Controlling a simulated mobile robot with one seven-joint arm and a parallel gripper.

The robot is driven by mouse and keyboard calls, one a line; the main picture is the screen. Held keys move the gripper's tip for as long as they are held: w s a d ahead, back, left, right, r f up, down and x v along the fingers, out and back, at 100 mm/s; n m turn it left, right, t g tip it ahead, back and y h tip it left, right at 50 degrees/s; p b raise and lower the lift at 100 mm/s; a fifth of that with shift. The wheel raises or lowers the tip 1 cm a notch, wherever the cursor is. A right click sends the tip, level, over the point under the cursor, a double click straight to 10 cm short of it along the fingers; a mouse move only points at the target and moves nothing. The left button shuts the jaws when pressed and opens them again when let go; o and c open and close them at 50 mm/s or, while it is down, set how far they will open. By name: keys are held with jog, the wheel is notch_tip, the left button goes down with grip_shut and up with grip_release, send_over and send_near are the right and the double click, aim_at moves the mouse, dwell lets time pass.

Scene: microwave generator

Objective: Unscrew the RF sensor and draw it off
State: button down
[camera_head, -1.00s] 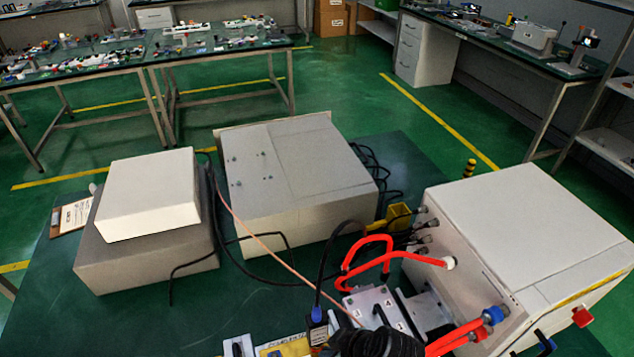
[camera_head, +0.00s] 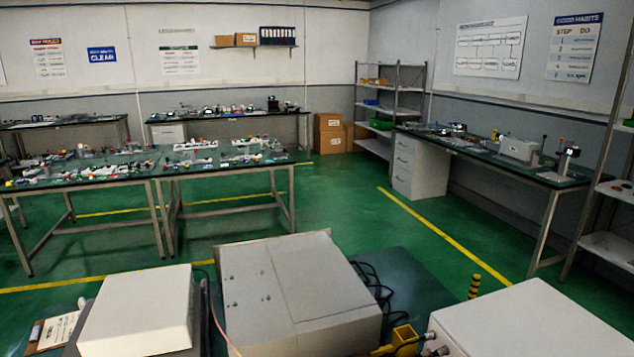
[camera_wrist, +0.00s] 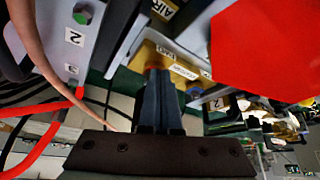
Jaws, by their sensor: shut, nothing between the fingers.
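My gripper (camera_wrist: 163,75) shows in the wrist view, with its two dark fingers together and nothing between them. The fingers point at a tan, labelled block (camera_wrist: 175,62). I cannot pick out the RF sensor in either current view. The head view now looks above the work area, so it shows neither my gripper nor the fittings in front of it. Part of a white-grey box (camera_head: 535,325) shows at its lower right.
In the wrist view, a copper-coloured cable (camera_wrist: 42,60) and red hoses (camera_wrist: 45,145) lie left of the fingers. A large red surface (camera_wrist: 262,45) fills the upper right. The head view shows another grey box (camera_head: 320,290), a white box (camera_head: 140,310) and a yellow block (camera_head: 404,340).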

jog(key=shift+w+a, duration=0.1)
jog(key=shift+w, duration=0.05)
jog(key=shift+w+d+r, duration=0.1)
jog(key=shift+w+d, duration=0.1)
dwell(0.3)
jog(key=shift+w+d+p, duration=0.25)
jog(key=shift+p, duration=0.05)
jog(key=shift+s+d, duration=0.1)
jog(key=shift+d, duration=0.1)
notch_tip(320, 180, up, 6)
jog(key=p, duration=0.5)
jog(key=shift+p, duration=0.4)
jog(key=shift+s+r, duration=0.2)
